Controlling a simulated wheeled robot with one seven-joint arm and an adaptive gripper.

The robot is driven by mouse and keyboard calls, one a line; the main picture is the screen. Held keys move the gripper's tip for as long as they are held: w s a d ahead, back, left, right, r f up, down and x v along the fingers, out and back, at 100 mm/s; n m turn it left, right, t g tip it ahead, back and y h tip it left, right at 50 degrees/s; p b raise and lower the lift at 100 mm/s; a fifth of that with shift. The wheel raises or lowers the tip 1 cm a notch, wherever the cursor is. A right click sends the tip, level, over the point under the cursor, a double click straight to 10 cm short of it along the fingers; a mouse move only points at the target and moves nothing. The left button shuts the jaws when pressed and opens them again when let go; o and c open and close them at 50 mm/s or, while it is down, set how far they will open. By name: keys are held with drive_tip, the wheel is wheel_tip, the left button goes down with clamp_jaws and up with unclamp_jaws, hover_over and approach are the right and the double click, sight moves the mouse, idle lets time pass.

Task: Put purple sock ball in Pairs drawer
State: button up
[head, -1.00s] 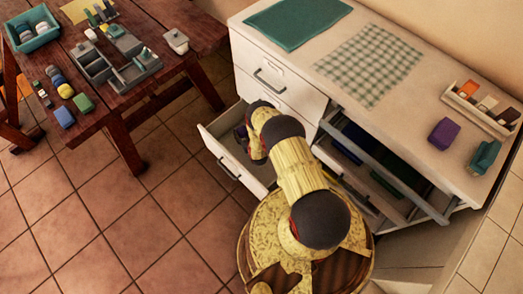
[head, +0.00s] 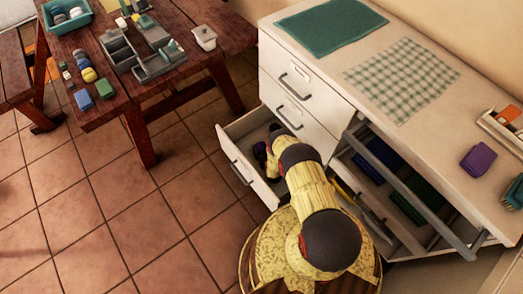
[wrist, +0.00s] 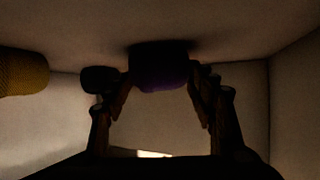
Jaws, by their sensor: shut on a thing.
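The purple sock ball (wrist: 160,75) is between the two fingers of my gripper (wrist: 160,88) in the dim wrist view. My gripper is shut on it, inside the open drawer. In the head view the drawer (head: 234,164) is pulled out at the lower left of the white cabinet, and my gripper reaches down into it, mostly hidden by my arm. I cannot read a label on this drawer. A dark rounded thing (wrist: 98,79) shows close left of the ball, and a yellow textured thing (wrist: 22,73) at the far left.
Two shut drawers (head: 300,90) are above the open one. Right of it is an open cabinet section with a grey bar (head: 415,195). A wooden table (head: 190,88) with trays and small things stands at left. Tiled floor (head: 120,215) between is clear.

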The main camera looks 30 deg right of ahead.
drive_tip(key=o, duration=1.1)
drive_tip(key=shift+o, duration=0.2)
